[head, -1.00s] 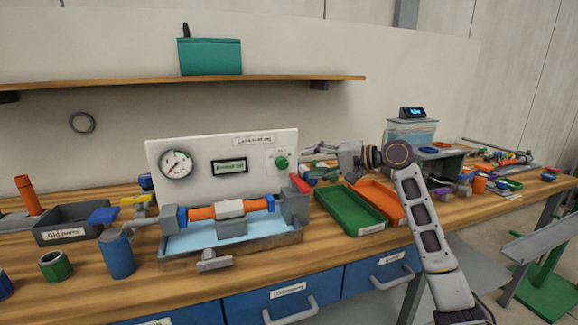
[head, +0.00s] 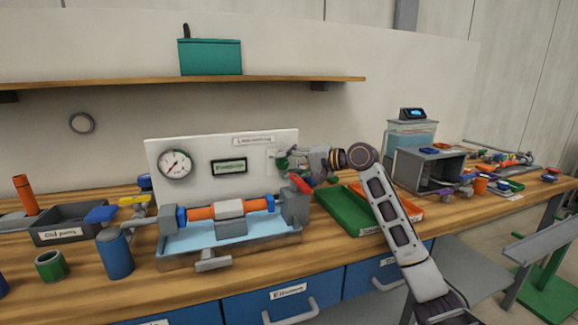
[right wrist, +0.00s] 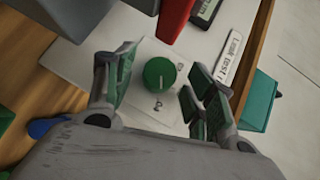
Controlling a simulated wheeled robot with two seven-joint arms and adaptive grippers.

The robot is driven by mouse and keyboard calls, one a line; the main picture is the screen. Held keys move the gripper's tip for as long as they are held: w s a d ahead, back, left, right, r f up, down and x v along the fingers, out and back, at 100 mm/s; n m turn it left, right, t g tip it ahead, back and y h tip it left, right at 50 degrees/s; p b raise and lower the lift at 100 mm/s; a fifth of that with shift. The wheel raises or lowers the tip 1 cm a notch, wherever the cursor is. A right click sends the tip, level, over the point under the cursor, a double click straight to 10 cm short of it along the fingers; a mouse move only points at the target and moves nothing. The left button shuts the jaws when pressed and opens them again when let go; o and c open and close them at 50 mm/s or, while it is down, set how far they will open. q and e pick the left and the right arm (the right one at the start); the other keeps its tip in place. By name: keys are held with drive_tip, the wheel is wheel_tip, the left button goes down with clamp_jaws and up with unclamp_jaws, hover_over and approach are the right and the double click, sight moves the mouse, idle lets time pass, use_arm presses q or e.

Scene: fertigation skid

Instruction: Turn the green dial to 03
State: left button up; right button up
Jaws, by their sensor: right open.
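The green dial (right wrist: 159,74) is a round knob with a short white mark, mounted on the white panel (head: 203,147). Small printed numbers stand around it in the right wrist view, too small to read surely. In the head view the dial (head: 282,161) shows at the panel's right end, partly covered by my right gripper (head: 290,161). In the right wrist view my right gripper (right wrist: 157,85) is open, with its fingers on either side of the dial and gaps to it. My left gripper is not in view.
A pressure gauge (head: 175,164) and a lit display (head: 229,167) are on the same panel. A red handle (head: 301,183) sits close below my right gripper. A green tray (head: 345,212) and an orange tray (head: 408,209) lie under my right arm.

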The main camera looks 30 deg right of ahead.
drive_tip(key=shift+c, duration=0.4)
drive_tip(key=c, duration=0.9)
drive_tip(key=shift+c, duration=0.2)
